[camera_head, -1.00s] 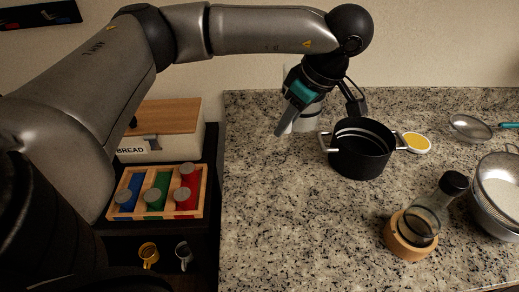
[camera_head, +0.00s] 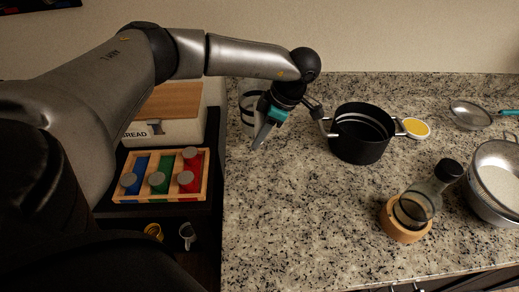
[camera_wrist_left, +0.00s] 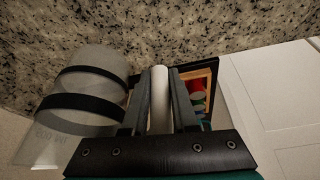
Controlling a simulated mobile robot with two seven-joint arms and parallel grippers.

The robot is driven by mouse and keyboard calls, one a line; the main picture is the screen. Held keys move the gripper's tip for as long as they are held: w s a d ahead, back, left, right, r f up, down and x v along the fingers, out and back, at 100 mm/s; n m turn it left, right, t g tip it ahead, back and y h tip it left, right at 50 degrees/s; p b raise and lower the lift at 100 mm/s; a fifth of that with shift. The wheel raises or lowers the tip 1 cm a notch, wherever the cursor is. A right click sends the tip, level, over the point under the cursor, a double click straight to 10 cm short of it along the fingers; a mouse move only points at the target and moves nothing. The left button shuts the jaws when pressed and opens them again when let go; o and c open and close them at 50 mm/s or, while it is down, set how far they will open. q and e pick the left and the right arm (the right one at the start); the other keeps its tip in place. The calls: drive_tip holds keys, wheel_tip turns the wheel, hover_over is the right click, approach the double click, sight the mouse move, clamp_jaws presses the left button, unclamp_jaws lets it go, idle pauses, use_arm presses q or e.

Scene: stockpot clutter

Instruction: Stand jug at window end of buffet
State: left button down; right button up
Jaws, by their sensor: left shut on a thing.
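The jug (camera_head: 246,113) is pale with dark bands and sits mostly behind my left gripper (camera_head: 262,136), at the left end of the granite counter (camera_head: 300,210). In the left wrist view the jug (camera_wrist_left: 88,88) shows large at the left, with two dark bands. My left gripper (camera_wrist_left: 158,103) is shut on a white upright bar, which looks like the jug's handle. The jug's base is hidden in the head view, so I cannot tell whether it touches the counter. My right gripper is out of view.
A black stockpot (camera_head: 360,138) stands just right of my gripper. A yellow-topped dish (camera_head: 415,128), a strainer (camera_head: 470,115), a bottle (camera_head: 422,200) in a wooden ring and a metal bowl (camera_head: 495,190) lie further right. A bread box (camera_head: 165,125) and wooden rack (camera_head: 207,180) stand left, beyond the counter edge.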

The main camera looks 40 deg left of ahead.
use_arm(q)
drive_tip(key=shift+f, duration=2.75)
drive_tip(key=shift+f, duration=0.15)
drive_tip(key=c, duration=0.7)
unclamp_jaws()
drive_tip(key=v, duration=1.2)
drive_tip(key=shift+b, duration=0.3)
